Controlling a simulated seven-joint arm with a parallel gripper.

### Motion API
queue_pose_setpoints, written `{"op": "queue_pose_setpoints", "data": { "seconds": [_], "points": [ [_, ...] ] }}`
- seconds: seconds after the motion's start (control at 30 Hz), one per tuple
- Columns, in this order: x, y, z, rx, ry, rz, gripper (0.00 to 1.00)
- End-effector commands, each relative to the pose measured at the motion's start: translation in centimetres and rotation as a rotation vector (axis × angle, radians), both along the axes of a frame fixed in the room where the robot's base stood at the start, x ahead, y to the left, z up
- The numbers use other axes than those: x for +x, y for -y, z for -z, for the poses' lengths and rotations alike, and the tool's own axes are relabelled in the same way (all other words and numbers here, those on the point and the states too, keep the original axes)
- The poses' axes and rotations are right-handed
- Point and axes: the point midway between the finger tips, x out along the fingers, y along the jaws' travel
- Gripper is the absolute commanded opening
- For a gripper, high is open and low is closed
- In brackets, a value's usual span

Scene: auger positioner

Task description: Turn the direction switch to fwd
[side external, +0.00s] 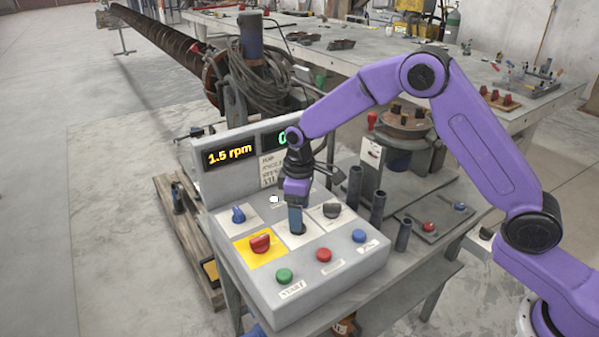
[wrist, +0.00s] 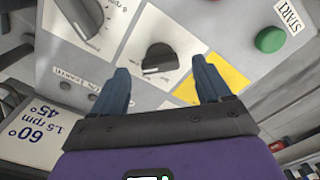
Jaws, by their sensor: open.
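A grey control panel (side external: 330,262) carries several knobs and buttons. My gripper (side external: 296,226) points down over the middle black knob, hiding most of it in the side view. In the wrist view this knob (wrist: 159,57) sits on a white plate just beyond and between the open fingertips (wrist: 161,68); contact cannot be told. Its small label is unreadable, so I cannot confirm that it is the direction switch. A second black knob (side external: 332,210) is to its right, also in the wrist view (wrist: 86,18). A blue knob (side external: 239,215) and a red knob (side external: 260,243) are to its left.
The red knob has a yellow plate (side external: 247,250). Green (side external: 284,275), red (side external: 323,255) and blue (side external: 359,236) buttons line the panel's front. Displays (side external: 230,154) stand behind, reading 1.5 rpm. Upright dark tubes (side external: 378,207) stand close on the right.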

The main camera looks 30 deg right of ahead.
Motion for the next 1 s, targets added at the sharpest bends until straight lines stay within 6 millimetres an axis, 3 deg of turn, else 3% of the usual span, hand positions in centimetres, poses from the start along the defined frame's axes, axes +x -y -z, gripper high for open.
{"op": "queue_pose_setpoints", "data": {
  "seconds": [0.6, 0.8, 1.0],
  "points": [
    [0.0, 0.0, -12.7, 0.002, 0.005, 0.001, 0.77],
    [0.1, 0.0, -14.7, 0.002, 0.004, 0.001, 0.77],
    [0.0, 0.0, -15.2, 0.001, 0.001, 0.001, 0.77]
  ]
}}
